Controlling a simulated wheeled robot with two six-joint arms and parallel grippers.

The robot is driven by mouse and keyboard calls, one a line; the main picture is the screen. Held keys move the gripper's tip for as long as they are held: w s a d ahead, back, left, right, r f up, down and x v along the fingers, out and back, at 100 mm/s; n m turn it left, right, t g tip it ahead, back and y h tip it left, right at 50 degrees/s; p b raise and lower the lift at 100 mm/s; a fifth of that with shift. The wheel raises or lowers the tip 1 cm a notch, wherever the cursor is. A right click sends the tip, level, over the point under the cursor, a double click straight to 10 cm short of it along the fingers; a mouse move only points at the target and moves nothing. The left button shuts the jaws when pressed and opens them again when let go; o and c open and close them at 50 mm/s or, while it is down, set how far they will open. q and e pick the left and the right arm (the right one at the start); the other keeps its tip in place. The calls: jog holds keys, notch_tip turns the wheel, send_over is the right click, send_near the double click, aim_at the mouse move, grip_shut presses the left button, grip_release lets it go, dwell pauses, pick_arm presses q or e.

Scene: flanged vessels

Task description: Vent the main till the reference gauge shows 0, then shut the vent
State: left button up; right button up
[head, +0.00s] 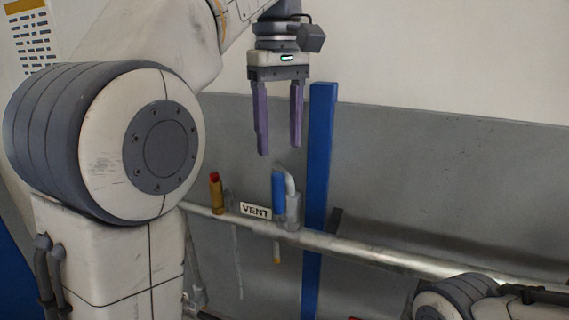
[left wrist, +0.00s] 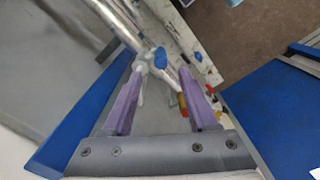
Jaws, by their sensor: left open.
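The vent is a blue handle (head: 278,193) on a small grey fitting on the silver main pipe (head: 360,255), beside a white VENT label (head: 256,211). My left gripper (head: 278,150) points down, open and empty, above the blue handle in the head view. In the left wrist view the blue handle (left wrist: 160,58) shows near the gap between the purple fingertips (left wrist: 161,76), and nothing is held. Whether the fingers touch it is not clear, but a gap shows in the head view. No reference gauge is in view. My right gripper is not in view.
A yellow fitting with a red top (head: 216,193) stands on the pipe left of the label. A blue upright post (head: 317,190) rises close behind and right of the handle. A grey wall panel (head: 440,170) lies behind. Part of my right arm shows at the bottom right.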

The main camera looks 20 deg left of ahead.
pick_arm(q)
jog(key=shift+a+r, duration=0.2)
jog(key=shift+a, duration=0.05)
jog(key=shift+f+b, duration=0.3)
jog(key=shift+f, duration=0.05)
send_near(279, 213)
jog(key=f, duration=0.3)
jog(key=w+f, duration=0.1)
jog(key=f, duration=0.1)
jog(key=shift+a+f+b, duration=0.25)
jog(key=shift+b, duration=0.1)
grip_shut()
dwell(0.8)
